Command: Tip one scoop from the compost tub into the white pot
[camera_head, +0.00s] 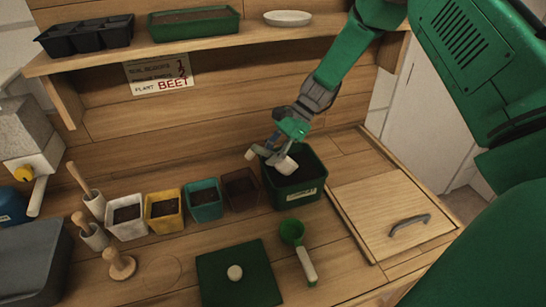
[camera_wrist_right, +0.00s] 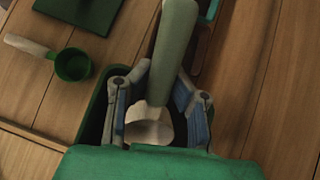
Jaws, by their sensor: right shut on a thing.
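The white pot (camera_head: 127,229) stands upright at the left end of a row of pots, with dark soil inside. The dark green compost tub (camera_head: 293,197) stands at the right end of the row. My right gripper (camera_head: 270,157) is over the tub's back left side, apart from the white pot. It is shut on a pale-handled tool (camera_wrist_right: 172,50), whose whitish end (camera_wrist_right: 150,126) shows between the fingers; what the tool is cannot be told. A green scoop (camera_head: 292,233) with a pale handle lies in front of the tub, also in the wrist view (camera_wrist_right: 74,65). My left gripper is not in view.
Yellow (camera_head: 164,222), teal (camera_head: 205,210) and brown (camera_head: 241,194) pots stand between the white pot and the tub. A wooden lid (camera_head: 385,205) with a handle is at right. A shelf (camera_head: 240,38) runs behind.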

